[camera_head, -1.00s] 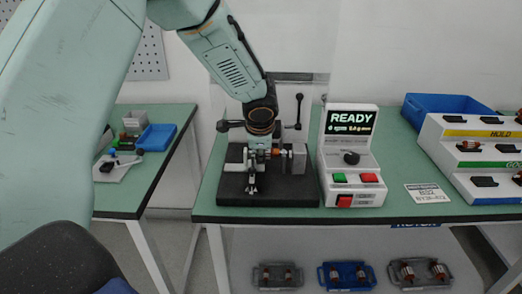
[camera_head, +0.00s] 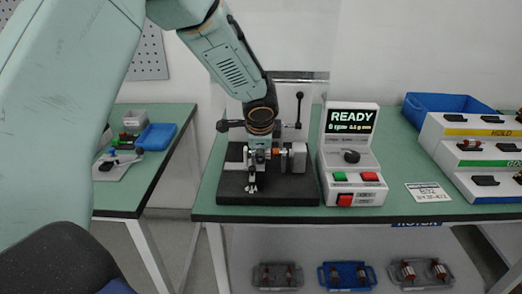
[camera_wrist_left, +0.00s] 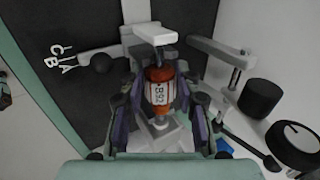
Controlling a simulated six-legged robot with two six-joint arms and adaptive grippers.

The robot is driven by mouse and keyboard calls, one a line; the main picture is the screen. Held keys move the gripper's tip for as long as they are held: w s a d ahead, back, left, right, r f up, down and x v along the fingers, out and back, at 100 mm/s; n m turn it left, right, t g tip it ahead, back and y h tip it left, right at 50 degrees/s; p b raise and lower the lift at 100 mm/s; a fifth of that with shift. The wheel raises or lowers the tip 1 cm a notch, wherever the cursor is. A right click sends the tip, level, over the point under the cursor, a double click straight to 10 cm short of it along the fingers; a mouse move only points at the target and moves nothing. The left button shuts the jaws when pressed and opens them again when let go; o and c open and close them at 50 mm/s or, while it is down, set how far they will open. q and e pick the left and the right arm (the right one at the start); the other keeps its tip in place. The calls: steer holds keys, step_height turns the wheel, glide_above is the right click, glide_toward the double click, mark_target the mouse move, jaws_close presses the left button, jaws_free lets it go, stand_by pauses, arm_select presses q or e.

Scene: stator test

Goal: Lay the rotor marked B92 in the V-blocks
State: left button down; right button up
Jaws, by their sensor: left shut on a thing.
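The rotor marked B92 (camera_wrist_left: 160,92) is red-orange with a white label, in the middle of the left wrist view. My left gripper (camera_wrist_left: 158,112) is shut on it, one finger on each side. Pale support parts (camera_wrist_left: 152,33) stand at the rotor's upper end. The gripper hides much of the V-blocks, and I cannot tell whether the shaft rests in them. My right gripper is out of view.
A control box (camera_head: 352,160) reading READY stands close right of the stand. A label card (camera_head: 427,193), a stepped rack (camera_head: 478,160) and a blue bin (camera_head: 445,105) are farther right. Trays with rotors (camera_head: 347,274) sit on the lower shelf.

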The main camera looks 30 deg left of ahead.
arm_select(q)
steer(key=c, duration=0.9)
jaws_free()
steer(key=shift+o, duration=0.2)
steer(key=v, duration=1.2)
steer(key=shift+d, duration=0.1)
